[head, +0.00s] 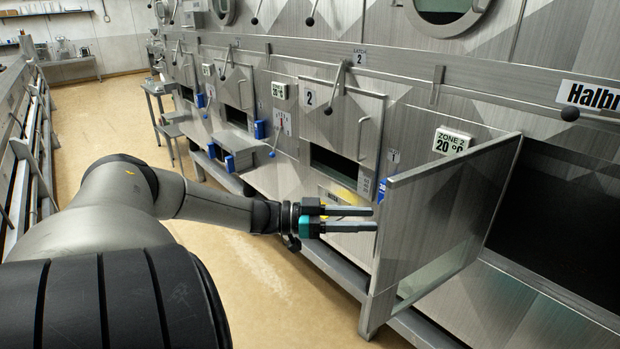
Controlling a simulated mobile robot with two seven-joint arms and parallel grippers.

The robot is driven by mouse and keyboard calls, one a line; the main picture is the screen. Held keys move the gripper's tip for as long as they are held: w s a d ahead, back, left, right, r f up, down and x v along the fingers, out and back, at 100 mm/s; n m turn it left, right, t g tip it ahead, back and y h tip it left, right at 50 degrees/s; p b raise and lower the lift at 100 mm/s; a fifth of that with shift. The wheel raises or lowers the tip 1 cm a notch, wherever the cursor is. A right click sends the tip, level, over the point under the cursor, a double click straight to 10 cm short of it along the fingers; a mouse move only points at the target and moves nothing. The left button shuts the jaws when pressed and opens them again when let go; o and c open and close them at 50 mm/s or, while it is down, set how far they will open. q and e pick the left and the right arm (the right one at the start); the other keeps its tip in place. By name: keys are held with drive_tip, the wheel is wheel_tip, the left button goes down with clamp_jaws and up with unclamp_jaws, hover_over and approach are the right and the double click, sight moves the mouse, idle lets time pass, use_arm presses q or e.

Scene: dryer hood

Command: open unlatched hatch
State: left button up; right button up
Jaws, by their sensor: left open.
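A square metal hatch door (440,232) stands swung out from the steel machine wall on the right. Its outer edge points toward my side, and a dark opening (560,225) shows to the right of it. My left gripper (374,218) reaches in from the left. Its two fingers are apart and empty, with their tips close to the door's left edge; I cannot tell whether they touch it. My right gripper is not in view.
Further hatches, one marked 2 (340,130), line the machine wall with levers and handles. A ledge (345,275) runs along its base. A metal railing (35,150) stands at the left. The tan floor (130,115) between is clear.

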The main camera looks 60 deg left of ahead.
use_arm(q)
drive_tip(key=p+v, duration=0.3)
drive_tip(key=v, duration=0.8)
drive_tip(key=shift+s, duration=0.15)
